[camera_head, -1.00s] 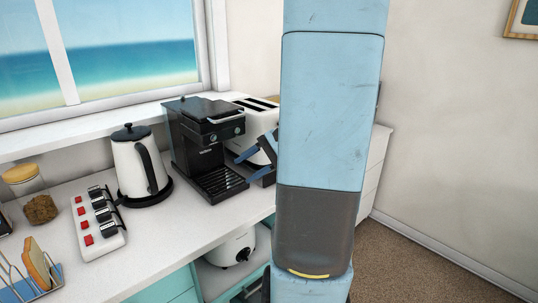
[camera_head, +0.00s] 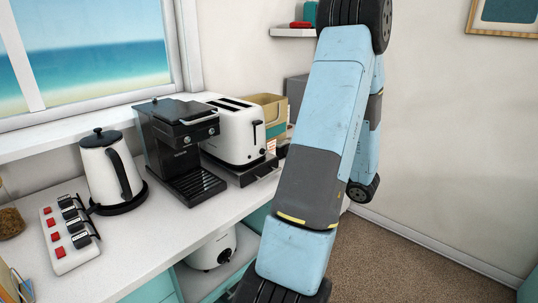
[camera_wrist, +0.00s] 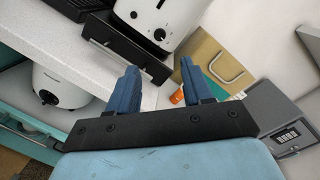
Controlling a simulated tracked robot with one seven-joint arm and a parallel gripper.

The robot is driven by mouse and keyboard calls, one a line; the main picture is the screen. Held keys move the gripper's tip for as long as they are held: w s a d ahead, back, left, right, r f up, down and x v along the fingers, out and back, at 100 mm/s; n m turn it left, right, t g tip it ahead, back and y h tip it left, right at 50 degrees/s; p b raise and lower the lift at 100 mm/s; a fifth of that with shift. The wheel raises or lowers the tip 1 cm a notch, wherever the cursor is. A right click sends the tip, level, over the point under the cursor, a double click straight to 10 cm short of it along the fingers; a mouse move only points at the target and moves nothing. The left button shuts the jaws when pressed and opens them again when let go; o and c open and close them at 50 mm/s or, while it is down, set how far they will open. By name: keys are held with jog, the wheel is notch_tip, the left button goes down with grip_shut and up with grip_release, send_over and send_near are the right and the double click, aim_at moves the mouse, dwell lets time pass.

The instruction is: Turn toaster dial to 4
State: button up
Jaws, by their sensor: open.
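The white two-slot toaster (camera_head: 234,130) stands on a dark base at the back of the counter, right of the coffee machine. In the wrist view the toaster (camera_wrist: 150,18) is at the top, cut off by the frame edge. Its dark round dial (camera_wrist: 159,34) is on the front face, near a lever (camera_wrist: 134,14); the setting is too small to read. My gripper (camera_wrist: 159,66) is open and empty, with its two blue fingers apart, pointing toward the toaster's front and not touching it. In the head view my arm hides the gripper.
The black coffee machine (camera_head: 180,150) stands close left of the toaster. A kettle (camera_head: 108,170) and power strip (camera_head: 69,233) are further left. A tan box (camera_wrist: 217,63) and grey keypad box (camera_wrist: 278,112) lie right. A white cooker (camera_wrist: 61,88) is below the counter.

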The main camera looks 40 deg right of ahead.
aim_at(264, 152)
jog(key=w+a, duration=0.1)
jog(key=w, duration=0.7)
jog(key=w+a, duration=0.1)
jog(key=w, duration=0.3)
jog(key=shift+w+a, duration=0.3)
jog(key=shift+a, duration=0.05)
jog(key=shift+c, duration=0.5)
grip_shut()
